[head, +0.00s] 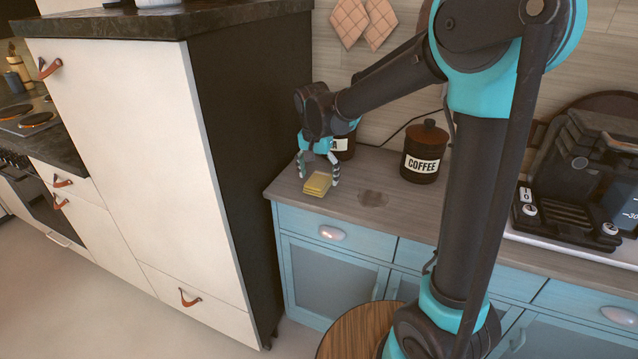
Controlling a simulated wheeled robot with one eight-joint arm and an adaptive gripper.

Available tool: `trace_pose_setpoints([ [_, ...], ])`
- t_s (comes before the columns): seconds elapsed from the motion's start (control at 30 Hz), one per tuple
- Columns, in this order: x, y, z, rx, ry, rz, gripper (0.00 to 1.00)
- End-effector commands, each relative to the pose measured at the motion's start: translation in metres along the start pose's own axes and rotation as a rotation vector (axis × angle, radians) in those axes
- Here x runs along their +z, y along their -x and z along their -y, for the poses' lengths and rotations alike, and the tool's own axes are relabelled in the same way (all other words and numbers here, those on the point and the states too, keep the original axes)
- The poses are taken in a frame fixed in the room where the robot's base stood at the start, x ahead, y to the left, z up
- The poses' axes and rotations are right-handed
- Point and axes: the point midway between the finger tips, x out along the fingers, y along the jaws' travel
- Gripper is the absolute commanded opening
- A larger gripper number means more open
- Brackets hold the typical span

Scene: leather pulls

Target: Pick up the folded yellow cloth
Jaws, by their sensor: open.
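The folded yellow cloth (318,184) lies flat on the wooden top of the blue cabinet, near its left end and front edge. My gripper (319,180) points down at the cloth, with one finger to its left and one to its right. The fingers are open and apart from each other. I cannot tell whether the fingertips touch the cloth or the countertop. The cloth is in plain view between the fingers.
A dark canister (343,148) stands behind my gripper, partly hidden. A coffee canister (424,152) stands to the right, and a black coffee machine (577,180) is farther right. A tall white cabinet (130,150) with a dark side rises at left.

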Motion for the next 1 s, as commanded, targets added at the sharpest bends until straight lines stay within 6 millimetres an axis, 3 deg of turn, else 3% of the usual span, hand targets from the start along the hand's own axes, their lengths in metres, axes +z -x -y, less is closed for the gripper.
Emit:
trace_pose_setpoints([
  [0.33,0.0001,-0.008,-0.0003,0.0,0.0,0.0,0.79],
  [0.77,0.0001,-0.0077,-0.0003,0.0,-0.001,0.0,0.27],
  [1.0,-0.0002,-0.0063,-0.0003,0.0,-0.001,0.0,0.27],
])
